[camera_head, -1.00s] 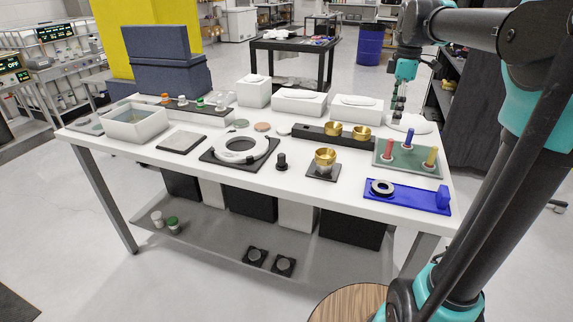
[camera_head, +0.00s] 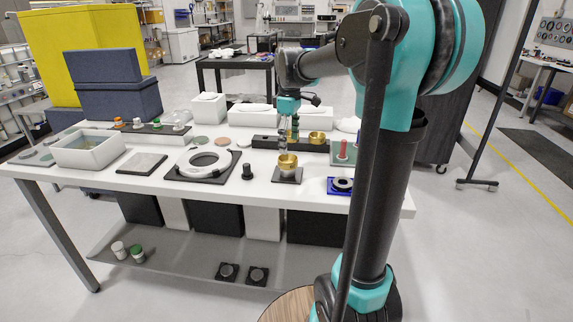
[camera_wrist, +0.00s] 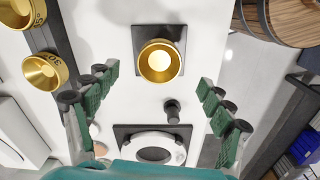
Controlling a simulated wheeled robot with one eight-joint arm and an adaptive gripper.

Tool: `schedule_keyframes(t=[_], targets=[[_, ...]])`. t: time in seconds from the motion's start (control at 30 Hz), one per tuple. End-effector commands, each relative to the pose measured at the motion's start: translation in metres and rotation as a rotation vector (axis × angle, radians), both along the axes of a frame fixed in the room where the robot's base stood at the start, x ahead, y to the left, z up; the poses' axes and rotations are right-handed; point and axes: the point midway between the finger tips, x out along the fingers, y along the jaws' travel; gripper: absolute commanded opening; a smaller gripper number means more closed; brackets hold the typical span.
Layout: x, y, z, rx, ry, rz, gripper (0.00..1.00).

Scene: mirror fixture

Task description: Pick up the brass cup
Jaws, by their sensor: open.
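A brass cup (camera_head: 287,166) sits upright on a small dark square plate (camera_head: 287,178) near the table's front edge. In the wrist view the brass cup (camera_wrist: 159,61) is seen from above, its round mouth toward the camera. My gripper (camera_head: 284,148) is above the cup in the head view, pointing down. In the wrist view my gripper (camera_wrist: 158,80) has its green-padded fingers spread wide and empty, with the cup beyond them and roughly centred between them. I see no contact. Another brass cup (camera_head: 317,137) stands on a black bar; the wrist view shows two there.
A black knob (camera_wrist: 172,110) and a white ring (camera_head: 203,163) on a black plate stand left of the cup. A blue fixture (camera_head: 342,185) lies to its right, partly behind my arm. The black bar (camera_head: 265,142) runs behind. White boxes line the back.

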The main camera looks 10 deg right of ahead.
Motion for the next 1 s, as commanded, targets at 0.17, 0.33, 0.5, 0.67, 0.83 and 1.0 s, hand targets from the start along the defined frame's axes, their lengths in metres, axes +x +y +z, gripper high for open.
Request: schedule_keyframes(t=[0.17, 0.33, 0.5, 0.67, 0.83, 1.0], targets=[[0.000, 0.000, -0.019, 0.000, 0.000, 0.001, 0.82], [0.001, 0.002, -0.029, 0.000, 0.000, 0.001, 0.82], [0.003, 0.007, -0.053, 0.000, 0.000, 0.002, 0.82], [0.003, 0.007, -0.070, 0.000, 0.000, 0.001, 0.82], [0.003, 0.007, -0.073, 0.000, 0.000, 0.001, 0.82], [0.003, 0.007, -0.073, 0.000, 0.000, 0.001, 0.75]])
